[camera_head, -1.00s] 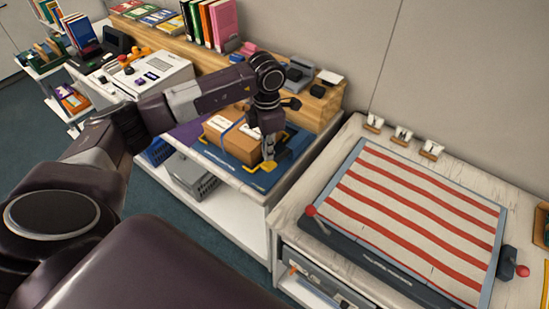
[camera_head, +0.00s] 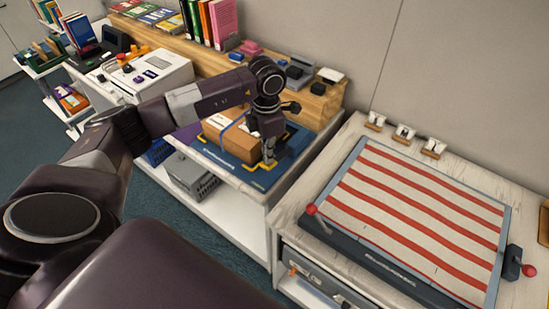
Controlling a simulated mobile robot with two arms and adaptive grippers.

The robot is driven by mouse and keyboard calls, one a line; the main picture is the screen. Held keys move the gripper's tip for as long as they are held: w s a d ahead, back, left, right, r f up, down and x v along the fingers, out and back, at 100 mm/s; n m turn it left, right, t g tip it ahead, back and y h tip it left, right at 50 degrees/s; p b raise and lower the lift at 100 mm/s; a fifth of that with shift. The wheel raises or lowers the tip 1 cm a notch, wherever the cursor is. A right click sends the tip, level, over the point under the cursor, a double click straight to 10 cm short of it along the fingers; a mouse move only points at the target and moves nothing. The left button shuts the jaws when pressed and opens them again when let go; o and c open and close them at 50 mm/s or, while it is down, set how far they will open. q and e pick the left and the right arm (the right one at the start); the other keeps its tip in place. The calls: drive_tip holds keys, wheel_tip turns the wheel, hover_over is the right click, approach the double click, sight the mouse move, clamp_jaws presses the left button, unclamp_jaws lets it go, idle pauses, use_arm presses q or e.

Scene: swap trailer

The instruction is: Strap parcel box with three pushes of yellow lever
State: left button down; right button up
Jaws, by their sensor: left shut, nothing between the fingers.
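A brown parcel box (camera_head: 226,139) sits on a blue mat (camera_head: 219,156) on the white workbench. A blue strap (camera_head: 229,127) runs over the box. My left gripper (camera_head: 270,160) points down at the right end of the box, shut, with nothing visible in it. A small yellow part (camera_head: 267,167), perhaps the lever, shows right at the fingertips; whether they touch it I cannot tell. Another yellow piece (camera_head: 203,139) shows at the box's left side. My right gripper is not in view.
A board with red and white stripes (camera_head: 410,207) and red knobs lies on the right table. A wooden shelf (camera_head: 318,106) with books and small items stands behind the mat. A white machine (camera_head: 157,72) stands at the left. Grey crates sit below.

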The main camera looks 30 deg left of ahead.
use_arm(q)
drive_tip(key=shift+f+b, duration=1.35)
drive_tip(key=shift+f, duration=0.45)
drive_tip(key=shift+r, duration=0.2)
drive_tip(key=shift+r+p, duration=2.85)
drive_tip(key=shift+r, duration=1.55)
